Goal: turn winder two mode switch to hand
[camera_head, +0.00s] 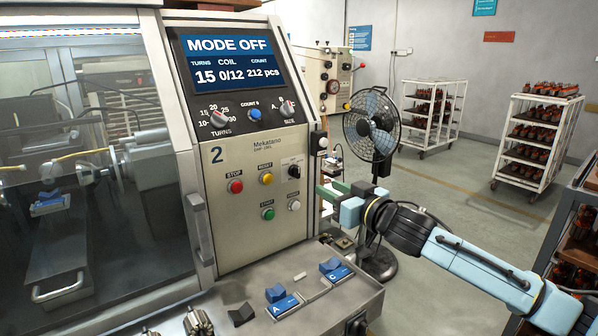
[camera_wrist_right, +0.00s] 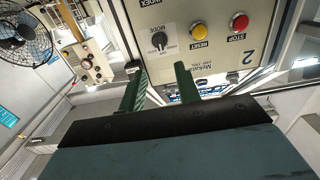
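Winder two (camera_head: 245,150) carries a large "2" on its beige panel, and its screen (camera_head: 228,60) reads MODE OFF. The mode switch (camera_head: 293,170) is a small black knob at the panel's right side, right of the yellow RESET button. In the right wrist view the mode switch (camera_wrist_right: 160,40) shows upside down, with MODE lettering beside it. My right gripper (camera_head: 326,191) is to the right of the panel, its green fingers pointing toward it. In the wrist view the right gripper (camera_wrist_right: 157,80) is open and empty, its fingers apart and short of the knob. My left gripper is out of view.
Close to the switch are the yellow RESET button (camera_head: 266,179), red STOP button (camera_head: 235,186), green START button (camera_head: 268,214) and a white button (camera_head: 294,205). A ledge with blue blocks (camera_head: 282,302) juts out below. A fan (camera_head: 371,125) stands behind my right arm.

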